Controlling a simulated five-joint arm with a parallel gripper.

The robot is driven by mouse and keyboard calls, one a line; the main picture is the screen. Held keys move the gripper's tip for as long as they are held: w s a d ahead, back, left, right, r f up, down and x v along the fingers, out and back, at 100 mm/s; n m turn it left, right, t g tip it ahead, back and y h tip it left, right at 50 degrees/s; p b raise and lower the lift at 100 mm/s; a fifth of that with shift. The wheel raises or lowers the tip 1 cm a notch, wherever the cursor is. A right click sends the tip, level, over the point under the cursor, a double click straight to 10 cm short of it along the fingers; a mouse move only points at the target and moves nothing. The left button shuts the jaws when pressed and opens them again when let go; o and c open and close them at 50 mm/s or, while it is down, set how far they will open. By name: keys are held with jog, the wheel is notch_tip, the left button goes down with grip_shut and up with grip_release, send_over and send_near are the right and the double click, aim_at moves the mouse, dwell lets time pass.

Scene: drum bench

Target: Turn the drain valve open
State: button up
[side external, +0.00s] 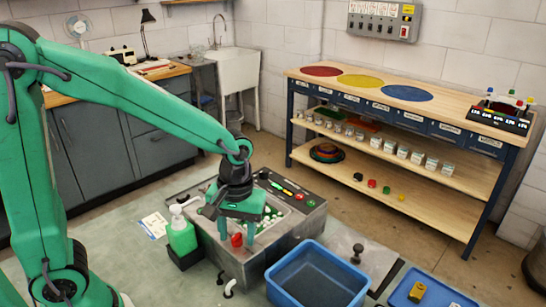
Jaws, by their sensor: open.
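My green gripper (237,232) points down over the near part of a grey metal basin unit (262,264). Its two fingers are apart. A small red part (237,240), which looks like the drain valve handle, shows between and just below the fingertips. I cannot tell whether the fingers touch it, nor which way it is turned. A small white curved pipe (229,288) shows low in front of the unit. White and green pieces (268,216) lie in the basin, partly hidden by my gripper.
A green pump bottle (181,235) stands close left of the unit. A blue bin (316,278) stands close right, with a grey plate with a black knob (357,254) and a blue tray (425,291) beyond. A wooden workbench (455,112) stands behind.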

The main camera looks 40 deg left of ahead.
jog(key=shift+f, duration=0.15)
jog(key=shift+c, duration=0.3)
grip_shut()
jog(key=shift+m, duration=0.6)
jog(key=m, duration=0.3)
jog(key=shift+d+m, duration=0.1)
jog(key=shift+m, duration=0.2)
jog(key=c, duration=0.9)
grip_release()
jog(key=m, duration=0.4)
jog(key=shift+m, duration=0.3)
jog(key=m, duration=0.4)
jog(key=shift+s+t, duration=0.2)
jog(key=shift+t, duration=0.1)
grip_shut()
jog(key=shift+m, duration=2.1)
